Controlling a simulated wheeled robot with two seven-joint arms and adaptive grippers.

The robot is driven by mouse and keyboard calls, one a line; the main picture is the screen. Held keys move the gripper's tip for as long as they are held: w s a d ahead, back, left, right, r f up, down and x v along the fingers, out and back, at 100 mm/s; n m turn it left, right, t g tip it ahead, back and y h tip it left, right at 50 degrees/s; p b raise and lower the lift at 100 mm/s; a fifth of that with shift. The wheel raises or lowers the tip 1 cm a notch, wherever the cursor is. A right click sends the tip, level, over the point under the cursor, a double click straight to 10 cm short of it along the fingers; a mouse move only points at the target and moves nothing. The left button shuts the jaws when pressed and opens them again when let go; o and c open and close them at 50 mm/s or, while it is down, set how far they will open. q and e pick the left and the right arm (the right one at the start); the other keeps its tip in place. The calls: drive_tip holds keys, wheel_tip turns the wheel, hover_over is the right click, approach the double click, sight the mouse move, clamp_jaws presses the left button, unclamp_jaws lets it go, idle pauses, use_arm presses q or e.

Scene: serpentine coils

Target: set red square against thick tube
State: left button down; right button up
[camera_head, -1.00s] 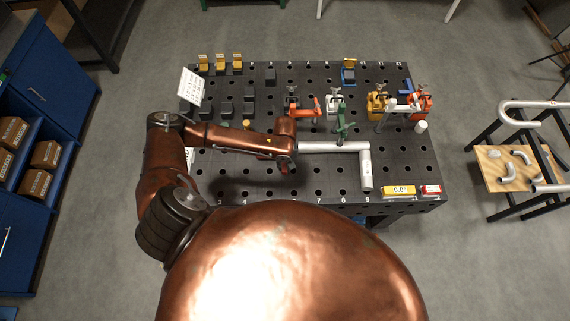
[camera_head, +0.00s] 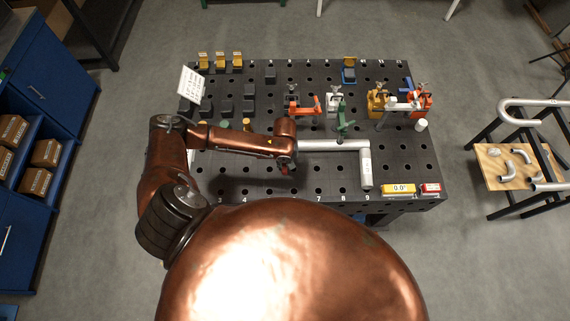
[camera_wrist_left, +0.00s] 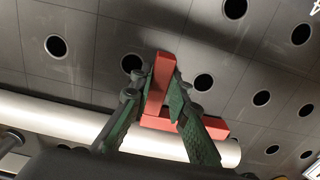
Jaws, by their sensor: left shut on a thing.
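The red square (camera_wrist_left: 158,88) is an L-shaped red piece between the green-padded fingers of my left gripper (camera_wrist_left: 161,84) in the left wrist view. The gripper is shut on it, above the dark perforated table. The thick tube (camera_wrist_left: 55,117) is pale and runs behind the fingers; one leg of the square lies close along its edge. I cannot tell if they touch. In the head view the tube (camera_head: 335,146) extends right from my left gripper (camera_head: 287,168) to a bend toward the front. The square is mostly hidden there. My right gripper is not in view.
The perforated table (camera_head: 320,185) has a green clamp (camera_head: 342,122) by the tube, an orange clamp (camera_head: 304,106) and yellow clamp (camera_head: 377,102) behind. A yellow display (camera_head: 398,189) and red block (camera_head: 430,188) sit at the front right. The front middle is clear.

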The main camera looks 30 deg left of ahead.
use_arm(q)
drive_tip(key=shift+w+f, duration=0.1)
drive_tip(key=shift+f, duration=0.05)
idle(0.7)
drive_tip(key=shift+w+a+p, duration=0.15)
drive_tip(key=shift+w+p, duration=0.1)
drive_tip(key=shift+p, duration=0.3)
idle(0.3)
drive_tip(key=c, duration=1.8)
unclamp_jaws()
drive_tip(key=shift+o, duration=0.2)
drive_tip(key=shift+s+f, duration=0.1)
